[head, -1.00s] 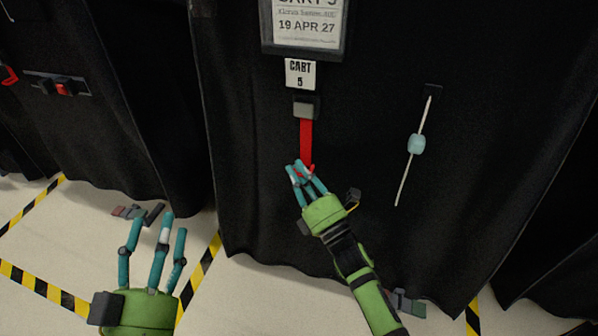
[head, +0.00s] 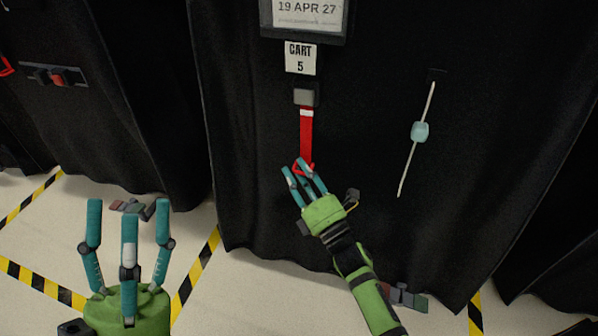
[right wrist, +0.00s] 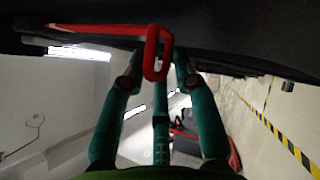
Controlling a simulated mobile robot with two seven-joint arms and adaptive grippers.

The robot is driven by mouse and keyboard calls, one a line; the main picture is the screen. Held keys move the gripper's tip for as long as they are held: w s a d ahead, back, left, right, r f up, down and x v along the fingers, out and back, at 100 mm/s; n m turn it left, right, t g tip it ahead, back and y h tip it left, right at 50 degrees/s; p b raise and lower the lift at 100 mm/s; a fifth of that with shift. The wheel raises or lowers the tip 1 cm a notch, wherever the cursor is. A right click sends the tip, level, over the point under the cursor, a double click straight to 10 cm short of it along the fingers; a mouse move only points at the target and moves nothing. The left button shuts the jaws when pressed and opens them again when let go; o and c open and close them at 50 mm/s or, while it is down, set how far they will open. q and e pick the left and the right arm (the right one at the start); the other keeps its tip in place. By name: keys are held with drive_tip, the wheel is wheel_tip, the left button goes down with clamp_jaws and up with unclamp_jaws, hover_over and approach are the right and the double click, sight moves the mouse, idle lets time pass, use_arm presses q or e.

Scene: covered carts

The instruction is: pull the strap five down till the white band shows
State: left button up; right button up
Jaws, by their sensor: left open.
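The red strap (head: 306,138) hangs from a grey buckle (head: 305,95) under the "CART 5" tag (head: 300,58) on the black cover. A white band (head: 306,113) shows across the strap just below the buckle. My right gripper (head: 303,170) is at the strap's lower end, its fingers closed around the red loop. In the right wrist view the red loop (right wrist: 153,62) sits between the fingers. The fingers partly hide the loop in the head view. My left gripper (head: 128,215) is open and empty at the lower left, apart from the cover.
A thin pale rod with a light blue bead (head: 419,132) hangs right of the strap. A framed date sign (head: 308,14) is above the tag. Another cart with a red-and-black fitting (head: 58,77) is at the left. Yellow-black tape (head: 195,272) marks the floor.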

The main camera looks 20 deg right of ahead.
drive_tip(key=shift+w+d+f, duration=0.1)
drive_tip(key=shift+d+f, duration=0.1)
drive_tip(key=shift+d, duration=0.1)
drive_tip(key=shift+s+f, duration=0.1)
drive_tip(key=shift+s, duration=0.1)
drive_tip(key=v, duration=1.1)
drive_tip(key=shift+s, duration=0.3)
